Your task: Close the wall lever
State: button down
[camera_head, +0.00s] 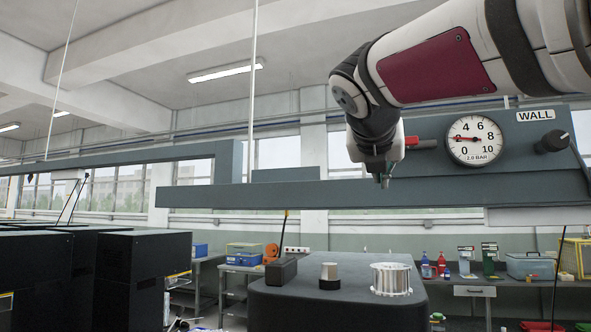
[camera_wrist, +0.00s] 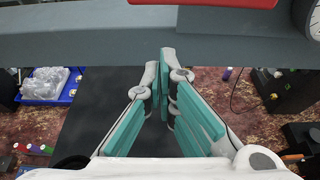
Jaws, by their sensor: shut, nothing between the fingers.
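The wall lever (camera_head: 424,144) is a red bar lying about level on the grey panel marked WALL, just left of the round gauge. Its left part is hidden behind my wrist in the head view. In the wrist view a red bar (camera_wrist: 205,3), seemingly the same lever, crosses the top edge. My gripper (camera_head: 384,181) points down in front of the panel, with its tips lower than the lever. In the wrist view my gripper (camera_wrist: 168,58) has its teal-padded fingers together at the tips, with nothing between them. I cannot tell whether it touches the panel.
The gauge (camera_head: 474,140) reads about 2 bar. A black knob (camera_head: 553,142) sticks out at the panel's right. A long grey beam (camera_head: 300,194) runs below. A dark machine top (camera_head: 335,298) bears a metal spool (camera_head: 391,279). Black cabinets (camera_head: 140,275) stand at left.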

jog(key=shift+s+r+p, duration=0.15)
jog(key=shift+r+p, duration=0.05)
jog(key=shift+r, duration=0.7)
jog(key=shift+s+r+p, duration=0.15)
jog(key=shift+r, duration=0.7)
jog(key=shift+a+r+m+t+y+p, duration=0.25)
jog(key=shift+r+m+p, duration=0.2)
jog(key=shift+p, duration=0.3)
jog(key=s+d+r+m+t+y+p, duration=0.1)
jog(key=d+r+m+t+y+p, duration=0.2)
jog(key=r+m+p, duration=0.5)
jog(key=m+t+y, duration=0.1)
jog(key=m, duration=0.3)
jog(key=shift+d, duration=0.15)
jog(key=shift+s+d+r, duration=0.15)
jog(key=shift+s+d, duration=0.05)
jog(key=shift+a, duration=0.1)
